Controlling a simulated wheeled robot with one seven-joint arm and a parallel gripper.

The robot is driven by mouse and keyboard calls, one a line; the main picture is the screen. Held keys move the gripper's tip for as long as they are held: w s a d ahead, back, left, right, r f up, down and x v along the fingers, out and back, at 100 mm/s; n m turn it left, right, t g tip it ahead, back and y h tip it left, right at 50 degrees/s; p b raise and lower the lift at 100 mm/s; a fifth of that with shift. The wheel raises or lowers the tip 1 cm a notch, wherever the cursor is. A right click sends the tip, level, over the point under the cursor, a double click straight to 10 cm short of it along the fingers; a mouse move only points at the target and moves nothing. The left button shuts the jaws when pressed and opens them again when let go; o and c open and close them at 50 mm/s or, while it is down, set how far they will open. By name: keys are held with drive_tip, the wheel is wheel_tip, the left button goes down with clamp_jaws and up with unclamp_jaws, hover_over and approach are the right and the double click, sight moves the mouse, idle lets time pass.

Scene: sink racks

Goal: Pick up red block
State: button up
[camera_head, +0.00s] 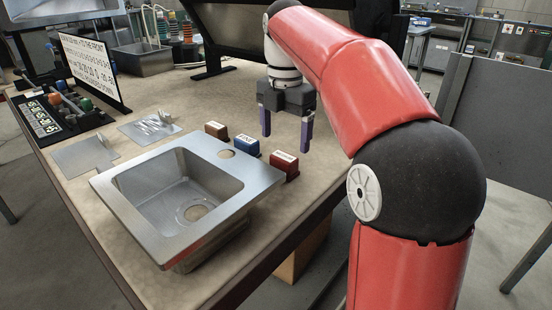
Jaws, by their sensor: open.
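The red block (286,165) stands on the table at the right end of a row of three labelled blocks, just behind the right back corner of the sink. A white label shows on it. My gripper (286,143) points down with its two purple fingers spread apart and nothing between them. In the picture its fingertips show a little above the red block. I cannot tell from this one view how far the gripper is from the block in depth.
A blue block (246,147) and a brown block (216,131) stand to the left of the red one. The metal sink (150,215) is in front. Metal plates (84,157) and a sign board (90,66) are at left. The table behind the blocks is clear.

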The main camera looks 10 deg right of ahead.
sight(283, 157)
drive_tip(key=f, duration=0.4)
drive_tip(key=f+b, duration=0.1)
drive_tip(key=f, duration=0.2)
drive_tip(key=shift+s+a+f, duration=0.1)
drive_tip(key=shift+s+a, duration=0.05)
drive_tip(key=shift+a, duration=0.1)
drive_tip(key=shift+c, duration=0.4)
drive_tip(key=c, duration=1)
wheel_tip(283, 157, up, 10)
drive_tip(key=shift+r+p, duration=0.1)
drive_tip(key=shift+p, duration=0.65)
